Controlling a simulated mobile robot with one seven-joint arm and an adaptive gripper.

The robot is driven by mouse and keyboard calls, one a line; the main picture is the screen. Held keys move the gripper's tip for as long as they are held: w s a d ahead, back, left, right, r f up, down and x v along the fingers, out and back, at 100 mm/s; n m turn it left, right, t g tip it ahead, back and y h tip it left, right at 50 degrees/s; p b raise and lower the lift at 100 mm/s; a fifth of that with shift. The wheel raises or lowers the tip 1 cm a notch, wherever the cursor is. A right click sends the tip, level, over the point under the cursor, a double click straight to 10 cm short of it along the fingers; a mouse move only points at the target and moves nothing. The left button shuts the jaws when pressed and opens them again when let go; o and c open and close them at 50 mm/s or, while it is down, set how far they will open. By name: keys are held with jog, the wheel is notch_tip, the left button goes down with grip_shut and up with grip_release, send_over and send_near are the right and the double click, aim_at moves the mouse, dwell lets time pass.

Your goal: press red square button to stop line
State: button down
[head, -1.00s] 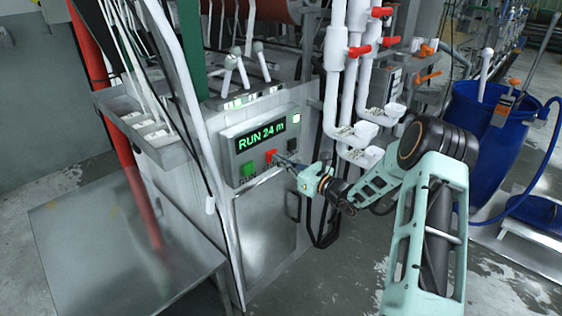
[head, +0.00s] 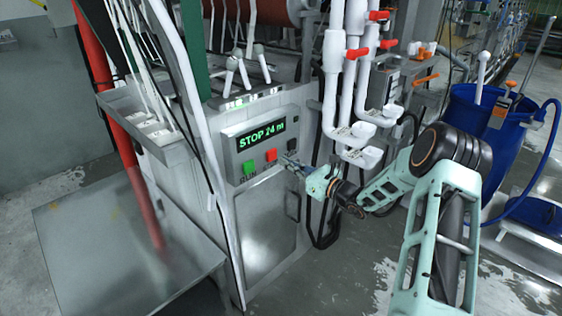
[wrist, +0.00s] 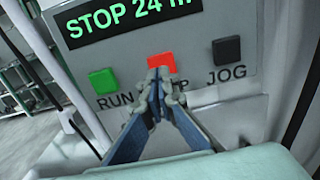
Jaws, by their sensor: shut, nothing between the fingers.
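The red square button (head: 271,155) is on the grey control panel (head: 236,172), between the green RUN button (head: 249,167) and the black JOG button (head: 292,145). The display (head: 261,135) above reads "STOP 24 m" in green. My gripper (head: 286,158) is shut and empty, to the right of the red button in the head view. In the wrist view the shut fingers (wrist: 156,78) point at the red button (wrist: 161,63) and hide its lower part and part of its label. A gap shows between fingertips and button in the head view.
A metal table (head: 120,265) stands at front left. White pipes with red valve handles (head: 357,53) rise right of the panel. A blue barrel (head: 475,120) stands at the right. A cabinet door (head: 268,235) is below the panel.

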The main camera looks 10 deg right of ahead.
jog(key=v, duration=0.9)
jog(key=shift+d+p, duration=0.15)
jog(key=shift+p, duration=0.15)
jog(key=shift+f, duration=0.15)
